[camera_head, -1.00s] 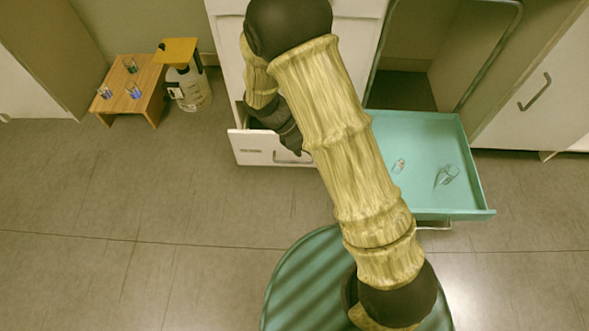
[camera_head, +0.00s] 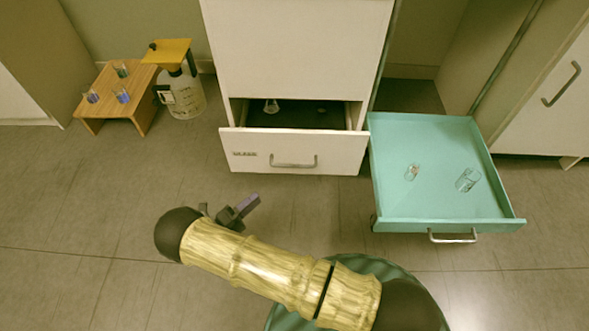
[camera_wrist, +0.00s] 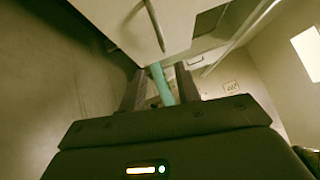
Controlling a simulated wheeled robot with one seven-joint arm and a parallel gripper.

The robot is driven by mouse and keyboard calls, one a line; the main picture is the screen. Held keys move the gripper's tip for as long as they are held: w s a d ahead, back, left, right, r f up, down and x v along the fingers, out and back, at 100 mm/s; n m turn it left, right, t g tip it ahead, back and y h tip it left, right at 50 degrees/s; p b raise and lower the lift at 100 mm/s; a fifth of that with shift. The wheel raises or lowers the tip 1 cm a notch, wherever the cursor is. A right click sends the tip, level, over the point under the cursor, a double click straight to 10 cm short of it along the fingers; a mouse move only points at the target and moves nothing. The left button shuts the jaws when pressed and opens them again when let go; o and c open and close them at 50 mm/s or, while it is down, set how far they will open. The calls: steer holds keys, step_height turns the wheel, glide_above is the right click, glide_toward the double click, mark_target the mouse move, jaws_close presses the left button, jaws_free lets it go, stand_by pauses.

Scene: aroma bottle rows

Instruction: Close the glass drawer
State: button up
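A white drawer (camera_head: 340,150) with a bar handle and a small label stands partly open at the bottom of a white cabinet (camera_head: 297,50). The label is too small to read. A small clear glass item (camera_head: 271,106) shows in its dark inside. My gripper (camera_head: 250,204) is in front of and below this drawer's left part, apart from it in the head view. In the wrist view its two fingers (camera_wrist: 159,88) are spread with no held object evident. A teal strip shows between them, and a white front with a handle (camera_wrist: 154,25) lies beyond.
A teal drawer or tray (camera_head: 440,215) with two small glass items stands out to the right. A wooden stand (camera_head: 140,112) with several small beakers and a yellow-topped bottle (camera_head: 182,95) are at the left. The floor (camera_head: 90,185) between is clear.

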mark_target(294, 166)
steer(key=shift+w+d+r, duration=0.1)
steer(key=p+x, duration=0.4)
steer(key=x, duration=1.3)
steer(key=shift+d+p, duration=0.15)
steer(key=shift+p, duration=0.25)
jaws_close()
